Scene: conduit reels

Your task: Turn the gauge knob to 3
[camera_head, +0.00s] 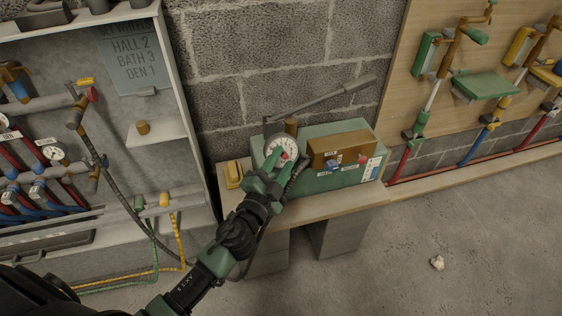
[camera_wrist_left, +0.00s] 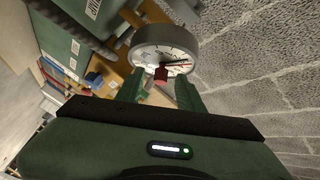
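The gauge (camera_head: 281,147) has a round white dial and stands at the left end of a green pump box (camera_head: 320,187) on a wooden bench. It also shows in the left wrist view (camera_wrist_left: 165,38), with a dark and red needle pointing right there. Its numbers are too small to read. The small red knob (camera_wrist_left: 160,75) sits at the near edge of the dial in that view. My left gripper (camera_head: 276,162) is at the dial, its green fingers open. In the wrist view the fingers (camera_wrist_left: 161,90) stand either side of the knob with gaps. My right gripper is not in view.
A long grey lever (camera_head: 325,99) rises above the box. A yellow item (camera_head: 233,174) lies on the bench (camera_head: 335,208) left of it. A cabinet with hoses and gauges (camera_head: 150,130) stands left; a wooden board with valves (camera_head: 480,85) is right. Floor at the right is mostly clear.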

